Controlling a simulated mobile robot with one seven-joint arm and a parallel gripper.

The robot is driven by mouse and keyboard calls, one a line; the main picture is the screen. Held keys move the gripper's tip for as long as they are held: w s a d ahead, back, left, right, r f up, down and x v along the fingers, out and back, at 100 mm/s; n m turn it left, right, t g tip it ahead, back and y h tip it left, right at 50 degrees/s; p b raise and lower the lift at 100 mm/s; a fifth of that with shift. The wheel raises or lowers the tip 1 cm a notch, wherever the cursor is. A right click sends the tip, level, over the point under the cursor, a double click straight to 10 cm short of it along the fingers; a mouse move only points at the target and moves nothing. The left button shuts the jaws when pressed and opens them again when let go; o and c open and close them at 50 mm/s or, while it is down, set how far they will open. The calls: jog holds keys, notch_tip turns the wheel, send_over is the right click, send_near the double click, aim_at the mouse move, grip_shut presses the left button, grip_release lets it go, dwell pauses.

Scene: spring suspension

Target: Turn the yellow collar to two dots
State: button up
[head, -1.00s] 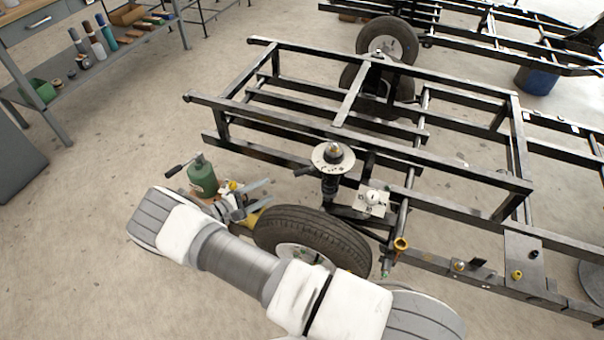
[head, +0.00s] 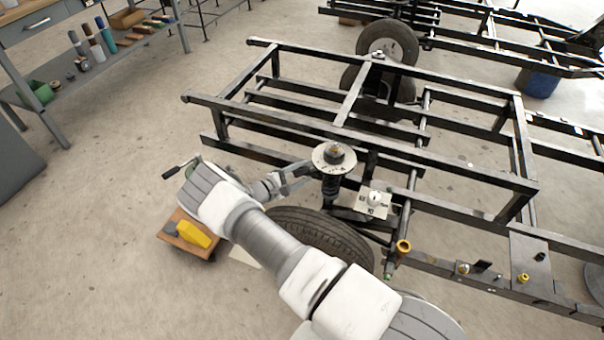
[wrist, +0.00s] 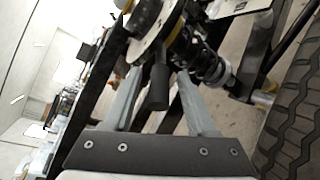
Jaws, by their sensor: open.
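The suspension strut's round pale top plate (head: 334,158) stands at the near edge of the black frame, with a small brass-yellow part (head: 335,148) at its centre. In the wrist view the plate (wrist: 153,38) shows edge-on, with a dark part edged in yellow (wrist: 146,14) beside it. I cannot tell for sure which yellow part is the collar, and no dots are readable. A dark handle (wrist: 158,86) projects from the plate area. My gripper (head: 306,175) is open at the strut's left side; its fingers (wrist: 160,72) stand either side of the handle, without clear contact.
A coil spring (wrist: 214,66) sits below the plate. The tyre (head: 320,238) lies close under my arm. A white marked plate with a knob (head: 375,200) is right of the strut. A wooden tray (head: 170,243) with a yellow block (head: 195,233) is at left. Open floor lies left.

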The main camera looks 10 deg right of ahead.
grip_shut()
dwell(1.4)
